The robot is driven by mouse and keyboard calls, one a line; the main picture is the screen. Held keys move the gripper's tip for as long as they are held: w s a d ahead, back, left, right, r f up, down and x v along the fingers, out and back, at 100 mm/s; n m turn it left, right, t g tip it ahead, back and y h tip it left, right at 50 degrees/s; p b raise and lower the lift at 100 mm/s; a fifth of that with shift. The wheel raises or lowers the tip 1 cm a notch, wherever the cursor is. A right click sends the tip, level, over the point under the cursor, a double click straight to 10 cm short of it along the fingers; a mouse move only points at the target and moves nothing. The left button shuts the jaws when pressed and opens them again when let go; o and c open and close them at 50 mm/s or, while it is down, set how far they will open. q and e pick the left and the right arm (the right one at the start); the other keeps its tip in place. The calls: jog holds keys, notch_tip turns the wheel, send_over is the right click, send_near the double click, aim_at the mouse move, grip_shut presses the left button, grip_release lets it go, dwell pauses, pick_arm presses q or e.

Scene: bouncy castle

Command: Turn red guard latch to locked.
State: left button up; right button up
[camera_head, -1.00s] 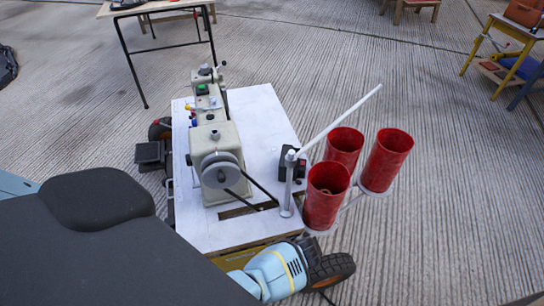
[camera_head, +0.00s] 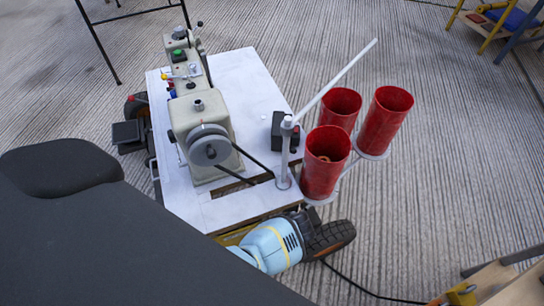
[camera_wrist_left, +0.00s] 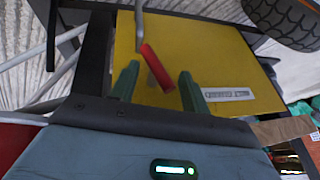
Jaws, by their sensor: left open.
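The red latch handle (camera_wrist_left: 156,66) shows in the left wrist view on the end of a bent grey rod (camera_wrist_left: 139,25), in front of a yellow panel (camera_wrist_left: 210,60). My left gripper (camera_wrist_left: 160,72) is open, with one green finger on each side of the red handle. I cannot tell whether either finger touches it. The head view shows neither the handle nor my left gripper. A strip of yellow panel (camera_head: 232,239) shows there below the front edge of the white table (camera_head: 240,75). My right gripper is in neither view.
A grey sewing machine (camera_head: 200,125) stands on the table. Several red cups (camera_head: 325,165) stand at its right on a stand with a white slanted rod. A light blue motor (camera_head: 268,246) and a black wheel (camera_head: 330,238) are below the front edge. Open floor lies right.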

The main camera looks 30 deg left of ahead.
pick_arm(q)
jog(key=shift+c, duration=0.5)
grip_shut()
jog(key=shift+s+a+f, duration=0.2)
jog(key=shift+s+a, duration=0.05)
dwell(0.8)
grip_release()
jog(key=shift+o, duration=0.5)
jog(key=shift+w+d+r, duration=0.1)
jog(key=shift+w, duration=0.1)
jog(key=shift+d+r, duration=0.1)
jog(key=shift+r, duration=0.05)
